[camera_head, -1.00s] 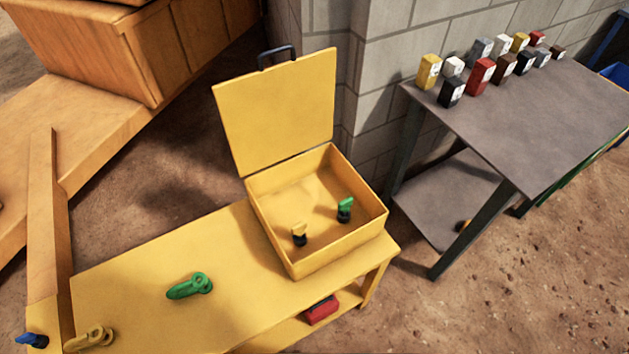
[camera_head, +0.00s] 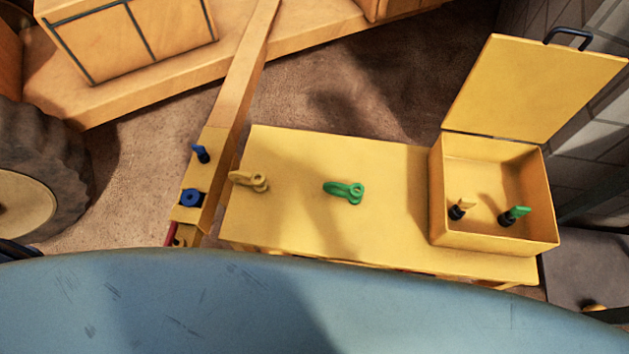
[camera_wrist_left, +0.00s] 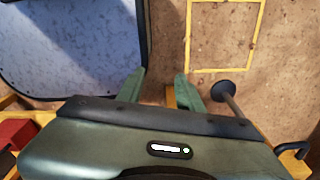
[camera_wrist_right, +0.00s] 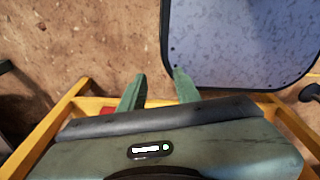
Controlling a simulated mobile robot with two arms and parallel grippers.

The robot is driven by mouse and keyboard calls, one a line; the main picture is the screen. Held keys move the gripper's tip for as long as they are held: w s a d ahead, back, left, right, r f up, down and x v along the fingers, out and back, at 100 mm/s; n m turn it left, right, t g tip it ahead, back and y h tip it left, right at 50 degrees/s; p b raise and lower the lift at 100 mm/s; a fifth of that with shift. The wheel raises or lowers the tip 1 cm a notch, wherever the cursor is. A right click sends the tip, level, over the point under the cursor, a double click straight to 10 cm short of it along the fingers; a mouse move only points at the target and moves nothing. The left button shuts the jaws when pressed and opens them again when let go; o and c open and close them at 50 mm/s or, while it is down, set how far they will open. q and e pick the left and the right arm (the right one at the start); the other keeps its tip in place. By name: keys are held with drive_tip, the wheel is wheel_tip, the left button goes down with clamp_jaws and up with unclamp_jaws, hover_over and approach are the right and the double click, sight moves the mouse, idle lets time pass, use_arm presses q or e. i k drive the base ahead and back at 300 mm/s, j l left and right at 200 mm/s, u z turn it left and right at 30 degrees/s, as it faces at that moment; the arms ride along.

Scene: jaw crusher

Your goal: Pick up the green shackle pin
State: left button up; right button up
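The green shackle pin (camera_head: 515,214), with a black end, stands tilted in the open yellow box (camera_head: 498,243) at the right of the yellow table in the head view. A yellow pin (camera_head: 462,208) with a black end is to its left in the same box. A green shackle (camera_head: 343,191) and a yellow shackle (camera_head: 249,181) lie on the tabletop. Neither gripper shows in the head view. My left gripper (camera_wrist_left: 160,88) is open and empty in the left wrist view. My right gripper (camera_wrist_right: 158,86) is open and empty in the right wrist view. The pins show in neither wrist view.
The yellow table (camera_head: 390,228) has a clear stretch between the green shackle and the box. The box's lid (camera_head: 535,90) stands raised at the back. An orange beam (camera_head: 238,90) with blue parts runs along the left. A grey table (camera_head: 590,265) is at the far right.

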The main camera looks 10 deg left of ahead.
sight(516, 211)
drive_tip(key=z, duration=1.5)
